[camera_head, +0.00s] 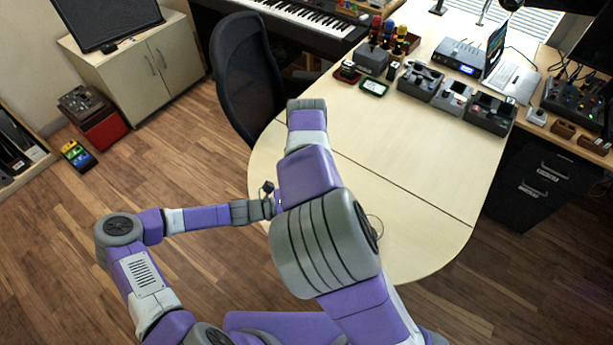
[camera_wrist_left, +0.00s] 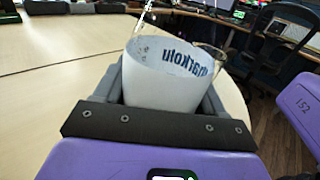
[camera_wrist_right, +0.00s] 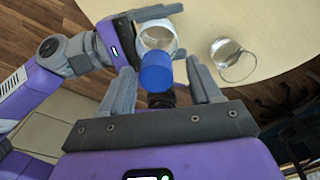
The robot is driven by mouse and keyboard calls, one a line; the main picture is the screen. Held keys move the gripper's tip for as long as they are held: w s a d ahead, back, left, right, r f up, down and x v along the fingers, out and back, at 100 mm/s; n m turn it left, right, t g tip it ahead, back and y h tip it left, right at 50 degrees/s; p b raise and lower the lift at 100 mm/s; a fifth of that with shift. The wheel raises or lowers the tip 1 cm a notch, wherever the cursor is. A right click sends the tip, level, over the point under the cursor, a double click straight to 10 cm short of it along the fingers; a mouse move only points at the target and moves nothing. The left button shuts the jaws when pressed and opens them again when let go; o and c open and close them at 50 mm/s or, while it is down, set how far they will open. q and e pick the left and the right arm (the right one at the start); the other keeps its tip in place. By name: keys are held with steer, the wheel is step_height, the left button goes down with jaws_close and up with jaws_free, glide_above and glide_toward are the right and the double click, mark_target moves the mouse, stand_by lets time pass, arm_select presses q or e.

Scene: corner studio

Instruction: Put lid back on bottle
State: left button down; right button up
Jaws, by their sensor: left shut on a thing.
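My left gripper (camera_head: 262,208) comes in from the left at the table's near edge. In the left wrist view it is shut on a whitish bottle (camera_wrist_left: 165,85) with dark lettering near its upper rim. The right wrist view shows this bottle (camera_wrist_right: 158,38) beside the left fingers. A blue lid (camera_wrist_right: 156,72) appears in front of the bottle; I cannot tell whether they touch. My right gripper (camera_wrist_right: 160,75) has its fingers apart, with gaps on both sides of the lid. In the head view my right arm hides the bottle, the lid and the right gripper.
A clear glass (camera_wrist_right: 232,60) stands on the pale table (camera_head: 400,150) near the bottle. Electronic boxes (camera_head: 455,95) and a laptop (camera_head: 512,80) are along the far side. A black chair (camera_head: 245,75) stands at the left edge. The table's middle is clear.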

step_height(320, 180, up, 12)
steer(key=shift+w, duration=0.2)
stand_by(0.5)
arm_select(q)
jaws_free()
steer(key=a, duration=0.5)
steer(key=s+a+p, duration=0.1)
steer(key=a, duration=0.1)
steer(key=shift+s+a, duration=0.1)
steer(key=shift+a, duration=0.15)
arm_select(e)
steer(key=shift+r, duration=0.6)
steer(key=shift+r, duration=0.1)
